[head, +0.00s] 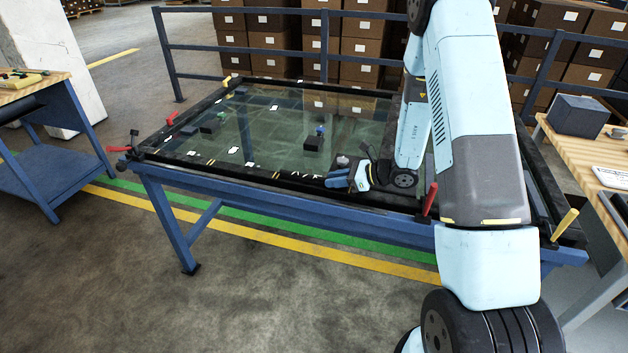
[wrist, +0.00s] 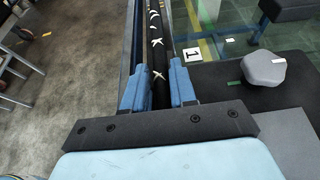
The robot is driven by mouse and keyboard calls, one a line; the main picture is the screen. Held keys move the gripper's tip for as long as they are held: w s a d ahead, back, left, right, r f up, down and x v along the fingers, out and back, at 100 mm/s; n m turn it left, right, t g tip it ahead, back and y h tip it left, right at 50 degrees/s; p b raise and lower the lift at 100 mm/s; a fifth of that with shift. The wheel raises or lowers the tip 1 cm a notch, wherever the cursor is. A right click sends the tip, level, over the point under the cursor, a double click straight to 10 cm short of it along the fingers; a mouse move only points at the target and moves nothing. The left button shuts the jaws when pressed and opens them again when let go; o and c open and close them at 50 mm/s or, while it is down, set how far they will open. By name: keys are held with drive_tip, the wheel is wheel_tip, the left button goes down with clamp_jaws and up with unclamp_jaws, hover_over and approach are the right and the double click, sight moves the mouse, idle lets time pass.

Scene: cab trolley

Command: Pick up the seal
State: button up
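A long black strip with white cross marks, which looks like the seal (wrist: 156,50), runs away from me along the table's frame in the wrist view. In the head view its white marks show along the near edge of the glass-topped table (head: 300,175). My gripper (wrist: 160,85) is over this strip, with one blue finger on each side of it and a gap between them. I cannot tell how far above the strip the fingertips are. In the head view my gripper (head: 345,180) is low at the table's near edge, right of centre.
A grey knob on a dark block (wrist: 264,68) is close right of my gripper. Small dark blocks (head: 313,143) sit on the glass. Red clamp handles (head: 430,199) stand at the frame. Wooden benches flank the table, the right one (head: 600,165) close. Rails and boxes stand behind.

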clamp_jaws()
drive_tip(key=shift+r, duration=0.1)
